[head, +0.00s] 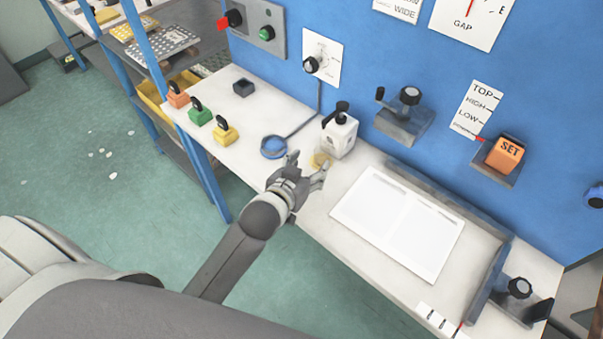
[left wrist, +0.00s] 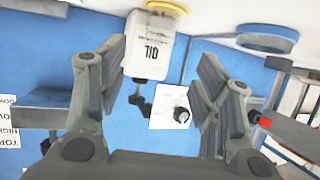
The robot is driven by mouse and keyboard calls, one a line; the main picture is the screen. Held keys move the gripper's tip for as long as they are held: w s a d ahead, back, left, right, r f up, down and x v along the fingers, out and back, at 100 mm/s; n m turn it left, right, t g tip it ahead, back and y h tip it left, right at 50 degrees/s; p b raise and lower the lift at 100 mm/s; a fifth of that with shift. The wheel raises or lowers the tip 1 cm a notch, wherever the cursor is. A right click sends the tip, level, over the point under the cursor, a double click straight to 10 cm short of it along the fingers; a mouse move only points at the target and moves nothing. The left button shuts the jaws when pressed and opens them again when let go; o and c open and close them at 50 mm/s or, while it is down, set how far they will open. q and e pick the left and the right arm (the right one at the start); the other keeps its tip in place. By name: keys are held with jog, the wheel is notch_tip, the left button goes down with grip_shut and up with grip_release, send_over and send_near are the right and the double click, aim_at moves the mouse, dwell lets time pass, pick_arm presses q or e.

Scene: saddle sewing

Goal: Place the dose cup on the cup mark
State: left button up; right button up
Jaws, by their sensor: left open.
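My left gripper (head: 309,164) is open over the front edge of the bench, its fingers spread toward a white oil bottle with a black top (head: 340,133). A small yellow, round thing (head: 320,160) lies in front of the bottle, partly hidden by the fingers. In the left wrist view, which is upside down, it is a yellow round shape (left wrist: 168,7) at the bottle's base, cut by the top edge. I cannot tell whether this is the dose cup or the cup mark. The open fingers (left wrist: 160,95) hold nothing. My right gripper is not in view.
A white panel (head: 397,223) lies right of the gripper, beside a grey rail.

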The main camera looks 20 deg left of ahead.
pick_arm(q)
jog(key=shift+v, duration=1.9)
jog(key=shift+s+a+f, duration=0.1)
jog(key=shift+s+f, duration=0.2)
jog(key=s+a+f+g, duration=0.1)
jog(key=s+f+g, duration=0.15)
jog(key=s, duration=0.45)
jog(key=s+a+f+m+g, duration=0.1)
jog(key=s+f+g, duration=0.1)
jog(key=s+g, duration=0.3)
jog(key=s+a+f+g, duration=0.1)
jog(key=s+f+g, duration=0.1)
jog(key=s, duration=0.6)
jog(key=s+f+g, duration=0.2)
jog(key=s+f, duration=0.1)
jog(key=f, duration=2.5)
jog(key=s+a+f+y, duration=0.1)
jog(key=s+a+f, duration=0.1)
jog(key=s+f, duration=1.2)
jog(key=shift+s+a+f+m+g, duration=0.3)
jog(key=shift+s+f+g, duration=0.15)
jog(key=shift+s, duration=0.6)
